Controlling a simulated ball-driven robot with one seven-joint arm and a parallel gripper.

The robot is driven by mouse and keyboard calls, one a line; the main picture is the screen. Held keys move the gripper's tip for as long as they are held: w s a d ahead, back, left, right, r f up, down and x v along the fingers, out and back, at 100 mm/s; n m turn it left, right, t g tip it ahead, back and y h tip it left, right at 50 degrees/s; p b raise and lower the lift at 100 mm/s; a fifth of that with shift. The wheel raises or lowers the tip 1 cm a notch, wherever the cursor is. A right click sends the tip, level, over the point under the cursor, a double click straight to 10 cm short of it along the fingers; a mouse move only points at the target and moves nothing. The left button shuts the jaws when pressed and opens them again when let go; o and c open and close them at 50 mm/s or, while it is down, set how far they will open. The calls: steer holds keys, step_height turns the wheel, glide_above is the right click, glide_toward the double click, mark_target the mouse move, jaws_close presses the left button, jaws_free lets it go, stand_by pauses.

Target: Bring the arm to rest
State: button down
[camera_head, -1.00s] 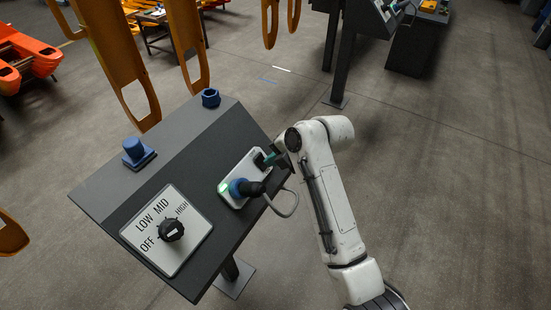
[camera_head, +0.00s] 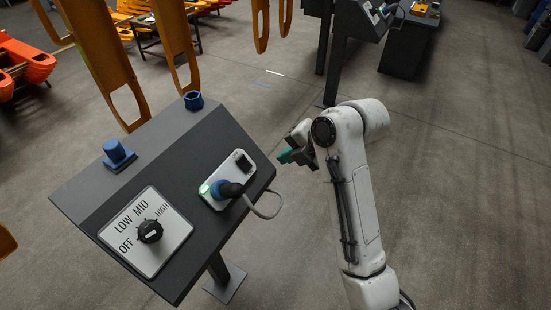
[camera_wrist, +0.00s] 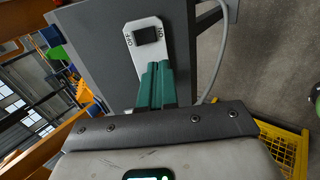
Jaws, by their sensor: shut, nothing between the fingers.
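My gripper (camera_head: 287,157) is at the end of my white arm, just right of the console's right edge in the head view. Its green fingers are together and empty, and they show in the wrist view too (camera_wrist: 157,86). They are apart from the console (camera_head: 97,184). In the wrist view the fingers point toward a light plate with a dark rocker switch (camera_wrist: 146,36) marked OFF and ON. In the head view this switch (camera_head: 243,162) sits on the same plate as a blue plug (camera_head: 218,189) with a lit green light beside it.
The console also bears a knob (camera_head: 149,231) marked OFF, LOW, MID, HIGH, and two blue parts (camera_head: 117,154) on its top ledge. A grey cable (camera_head: 268,213) loops off its right edge. Orange frames (camera_head: 93,60) hang behind. Floor (camera_head: 470,190) to the right is clear.

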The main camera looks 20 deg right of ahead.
steer(key=shift+s+d+r, duration=0.25)
steer(key=shift+s+r, duration=0.15)
steer(key=s+d+f+m+g+h+b, duration=0.1)
steer(key=s+d+f+m+g+h, duration=0.1)
steer(key=s+f+m, duration=1.1)
steer(key=s+d+f+m+g+h, duration=0.1)
steer(key=s+f+m, duration=0.1)
steer(key=s+m, duration=0.2)
steer(key=s+d+f+m+g+h, duration=0.1)
steer(key=s+f+m, duration=0.2)
steer(key=s, duration=0.6)
steer(key=s+d+f+m+g+h+b, duration=0.1)
steer(key=s+d+f+m, duration=0.1)
steer(key=s+m, duration=0.4)
steer(key=shift+s+f, duration=0.2)
steer(key=shift+f, duration=0.5)
